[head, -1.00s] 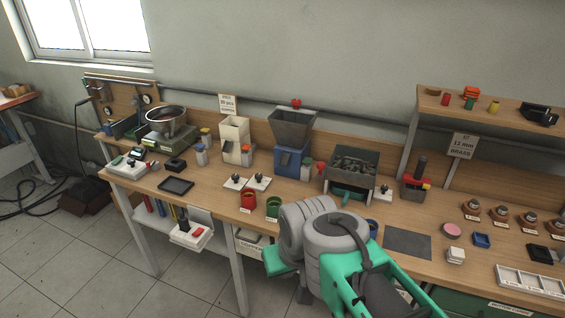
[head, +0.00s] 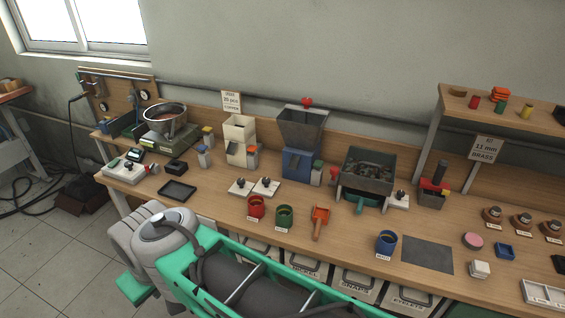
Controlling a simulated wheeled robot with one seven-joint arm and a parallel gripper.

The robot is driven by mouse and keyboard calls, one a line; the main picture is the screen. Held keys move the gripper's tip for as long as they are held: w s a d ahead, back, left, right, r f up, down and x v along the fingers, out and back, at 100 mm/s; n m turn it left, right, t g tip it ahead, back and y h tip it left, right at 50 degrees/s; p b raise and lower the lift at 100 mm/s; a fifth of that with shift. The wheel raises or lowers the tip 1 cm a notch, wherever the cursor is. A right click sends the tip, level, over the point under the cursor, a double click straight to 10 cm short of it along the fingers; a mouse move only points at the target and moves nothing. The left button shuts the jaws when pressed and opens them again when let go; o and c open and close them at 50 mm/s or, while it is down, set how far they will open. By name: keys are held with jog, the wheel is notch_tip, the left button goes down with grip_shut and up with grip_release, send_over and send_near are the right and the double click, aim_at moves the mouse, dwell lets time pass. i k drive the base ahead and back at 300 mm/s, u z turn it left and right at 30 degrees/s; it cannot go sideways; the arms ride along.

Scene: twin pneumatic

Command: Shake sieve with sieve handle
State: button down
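The sieve (head: 383,161) is a dark grey open box on a stand towards the right of the bench, with dark pieces inside. A red handle (head: 334,175) sticks out at its left side. A teal tray (head: 361,201) sits under the sieve. My arm crosses the lower left and bottom of the head view, in front of the bench and well apart from the sieve. My gripper's fingers do not show. Nothing is seen touching the handle.
An orange scoop (head: 320,219) lies in front of the sieve. Red (head: 256,207), green (head: 284,216) and blue (head: 387,242) cups stand along the front. A blue machine with a grey hopper (head: 303,125) stands left of the sieve. A dark mat (head: 427,255) lies to the right.

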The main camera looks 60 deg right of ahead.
aim_at(334, 171)
jog(key=z, duration=0.3)
jog(key=i, duration=1.05)
jog(key=z, duration=0.75)
